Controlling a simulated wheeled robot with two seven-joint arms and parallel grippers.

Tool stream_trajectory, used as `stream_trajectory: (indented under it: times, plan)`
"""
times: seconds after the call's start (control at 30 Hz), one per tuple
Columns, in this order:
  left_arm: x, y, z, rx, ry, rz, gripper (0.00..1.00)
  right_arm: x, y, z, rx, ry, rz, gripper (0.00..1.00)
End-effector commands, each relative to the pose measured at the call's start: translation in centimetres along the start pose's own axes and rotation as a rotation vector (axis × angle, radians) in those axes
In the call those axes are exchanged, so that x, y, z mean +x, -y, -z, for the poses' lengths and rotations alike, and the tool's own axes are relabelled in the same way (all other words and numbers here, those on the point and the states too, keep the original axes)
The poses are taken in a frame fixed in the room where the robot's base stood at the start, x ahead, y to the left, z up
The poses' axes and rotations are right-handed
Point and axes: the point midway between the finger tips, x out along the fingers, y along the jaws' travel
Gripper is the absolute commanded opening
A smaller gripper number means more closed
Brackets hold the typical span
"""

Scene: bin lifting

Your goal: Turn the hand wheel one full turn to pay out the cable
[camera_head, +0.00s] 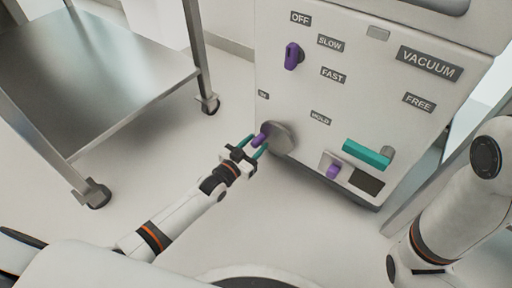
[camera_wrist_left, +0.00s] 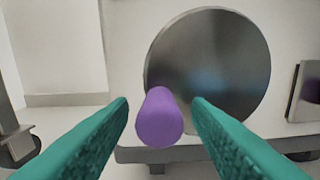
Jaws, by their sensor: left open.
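The hand wheel (camera_head: 281,138) is a grey metal disc low on the white cabinet's front. It also shows in the left wrist view (camera_wrist_left: 215,65). Its purple handle (camera_head: 259,139) sticks out toward me from the wheel's left side; in the left wrist view the handle (camera_wrist_left: 159,119) sits at the lower left of the disc. My left gripper (camera_head: 254,147) is open, its teal fingers on either side of the handle, with gaps visible in the wrist view (camera_wrist_left: 160,104). No cable is visible. My right gripper is out of view; my right arm shows at the right edge.
The white cabinet (camera_head: 285,85) carries a purple knob (camera_head: 292,56), a teal handle (camera_head: 367,154) and a small purple switch (camera_head: 333,171). A steel cart (camera_head: 95,75) on castors stands at left. Floor between cart and cabinet is clear.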

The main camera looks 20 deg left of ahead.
Motion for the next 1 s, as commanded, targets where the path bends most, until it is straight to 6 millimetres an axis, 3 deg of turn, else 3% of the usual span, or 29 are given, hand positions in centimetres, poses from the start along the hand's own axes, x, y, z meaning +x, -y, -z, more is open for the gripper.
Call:
stream_trajectory:
  times: [0.4,0.7,1.0]
  plan:
    - [1.00,0.01,-0.06,0.000,0.000,0.000,0.45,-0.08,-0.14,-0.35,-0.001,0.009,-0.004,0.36]
    - [0.98,0.01,-0.05,0.000,0.000,0.000,0.00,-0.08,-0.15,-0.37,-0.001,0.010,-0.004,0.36]
    - [0.97,0.09,0.10,-0.042,0.000,0.000,0.00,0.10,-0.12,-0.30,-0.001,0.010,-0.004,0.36]
